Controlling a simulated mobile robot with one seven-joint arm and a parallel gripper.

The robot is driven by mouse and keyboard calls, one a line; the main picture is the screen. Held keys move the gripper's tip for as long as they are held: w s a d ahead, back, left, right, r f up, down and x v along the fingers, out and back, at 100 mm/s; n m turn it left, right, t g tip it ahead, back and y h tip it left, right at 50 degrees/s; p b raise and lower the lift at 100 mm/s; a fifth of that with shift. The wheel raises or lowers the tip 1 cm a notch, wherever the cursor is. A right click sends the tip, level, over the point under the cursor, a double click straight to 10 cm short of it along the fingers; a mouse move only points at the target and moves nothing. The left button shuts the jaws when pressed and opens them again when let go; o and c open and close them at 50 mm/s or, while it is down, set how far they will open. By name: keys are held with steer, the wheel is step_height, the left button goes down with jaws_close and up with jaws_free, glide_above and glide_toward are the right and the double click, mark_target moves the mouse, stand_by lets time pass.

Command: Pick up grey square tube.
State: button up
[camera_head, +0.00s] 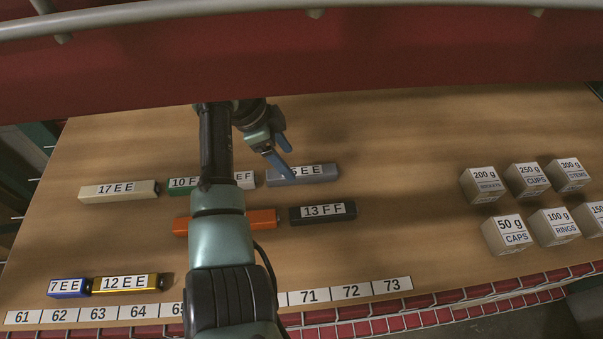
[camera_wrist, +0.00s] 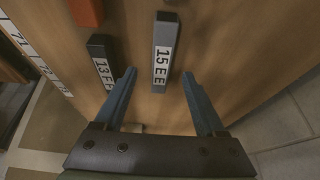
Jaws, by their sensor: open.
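The grey square tube (camera_head: 316,175) lies on the wooden table, right of the middle of the back row, with a label ending in EE. My gripper (camera_head: 284,161) is open, with blue fingers. In the head view its fingers overlap the tube's left part. In the wrist view my gripper (camera_wrist: 158,75) has nothing between its fingers that I can see it touching; the height gap cannot be told.
A black tube (camera_head: 323,212) labelled 13 FF lies just in front, with an orange tube (camera_head: 262,222) left of it. Green (camera_head: 183,186) and white tubes lie left of the grey one. Labelled boxes (camera_head: 507,234) stand at the right. The table between is clear.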

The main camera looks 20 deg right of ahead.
mark_target(301, 171)
steer(key=x, duration=0.4)
steer(key=b+x, duration=0.1)
steer(key=x, duration=0.1)
steer(key=shift+d+r, duration=0.15)
steer(key=shift+d, duration=0.1)
steer(key=shift+r, duration=0.1)
jaws_close()
